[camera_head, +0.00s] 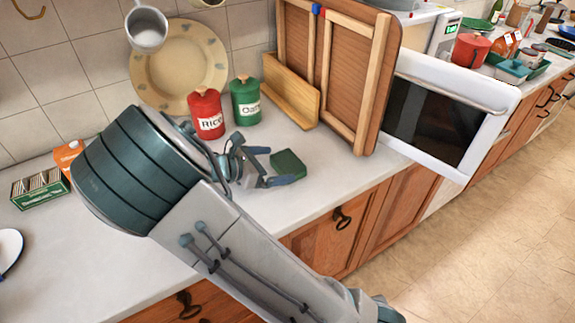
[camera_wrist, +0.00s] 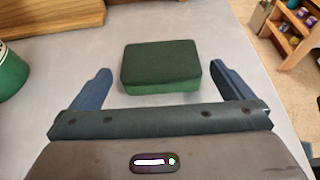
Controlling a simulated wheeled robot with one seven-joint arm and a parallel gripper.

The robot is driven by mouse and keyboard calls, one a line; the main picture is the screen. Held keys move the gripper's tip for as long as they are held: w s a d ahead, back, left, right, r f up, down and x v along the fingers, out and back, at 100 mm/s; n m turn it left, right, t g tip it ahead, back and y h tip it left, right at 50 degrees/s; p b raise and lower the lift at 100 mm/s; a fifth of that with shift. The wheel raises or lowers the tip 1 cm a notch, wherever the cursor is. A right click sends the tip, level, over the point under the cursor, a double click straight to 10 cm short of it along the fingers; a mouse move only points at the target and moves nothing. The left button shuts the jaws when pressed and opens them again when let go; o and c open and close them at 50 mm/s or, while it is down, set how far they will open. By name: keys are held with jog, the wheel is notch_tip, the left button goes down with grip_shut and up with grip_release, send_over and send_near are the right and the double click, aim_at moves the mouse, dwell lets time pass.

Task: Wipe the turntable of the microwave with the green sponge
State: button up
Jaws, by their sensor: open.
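The green sponge (camera_head: 288,164) is a dark green block lying flat on the grey counter. In the wrist view the sponge (camera_wrist: 160,66) lies ahead of my gripper, between the lines of its two fingers. My gripper (camera_head: 274,166) is open and low over the counter, close to the sponge; I cannot tell whether a finger touches it. In the wrist view my gripper (camera_wrist: 163,88) shows spread fingers with nothing held between them. The microwave (camera_head: 424,28) stands at the back right, with its white door (camera_head: 482,88) swung open towards the front. The turntable is hidden.
A red Rice canister (camera_head: 207,113) and a green Oats canister (camera_head: 246,104) stand behind the sponge. A wooden framed panel (camera_head: 345,75) stands between the sponge and the microwave. A tea box (camera_head: 40,188) sits far left. The counter (camera_head: 330,172) right of the sponge is clear.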

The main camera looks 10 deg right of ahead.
aim_at(293, 159)
jog(key=shift+p+x, duration=0.3)
jog(key=shift+x, duration=2.5)
jog(key=c, duration=0.9)
jog(key=shift+o, duration=0.2)
jog(key=shift+a+r, duration=0.1)
jog(key=shift+r, duration=0.5)
jog(key=r, duration=0.3)
jog(key=shift+d+r, duration=0.2)
jog(key=shift+d, duration=0.2)
jog(key=d+r+b, duration=0.1)
jog(key=d+r, duration=0.5)
jog(key=d, duration=0.5)
jog(key=shift+r, duration=0.2)
jog(key=shift+w, duration=0.1)
jog(key=shift+o, duration=1.4)
jog(key=shift+c, duration=0.7)
